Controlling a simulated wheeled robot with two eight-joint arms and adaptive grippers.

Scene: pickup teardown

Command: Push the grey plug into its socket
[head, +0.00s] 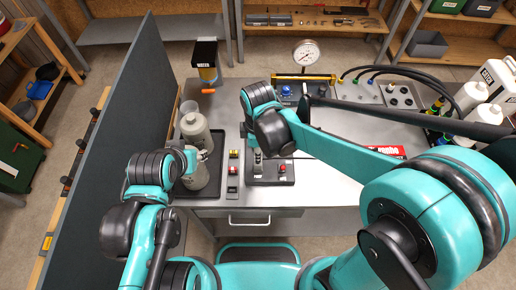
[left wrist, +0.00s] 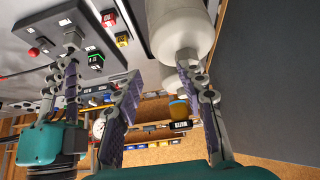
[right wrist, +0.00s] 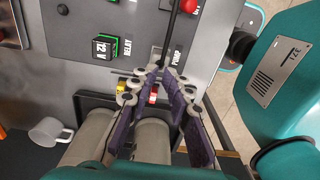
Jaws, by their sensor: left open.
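My right gripper (right wrist: 152,78) has its fingertips close together over the grey panel (right wrist: 75,30), beside the PUMP label (right wrist: 178,57). A black cable (right wrist: 171,32) runs to the fingertips, which appear shut on the grey plug; the plug is mostly hidden between them. I cannot make out the socket or whether the plug touches it. In the head view the right gripper (head: 257,155) points down at the panel. My left gripper (left wrist: 158,88) is open and empty, beside the pale bottles (left wrist: 180,25); in the head view it is at the bottles (head: 195,165).
Yellow and red blocks (head: 233,160) stand between bottles and panel. A white mug (right wrist: 50,131) is behind the bottles. A tall dark partition (head: 110,150) bounds the left.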

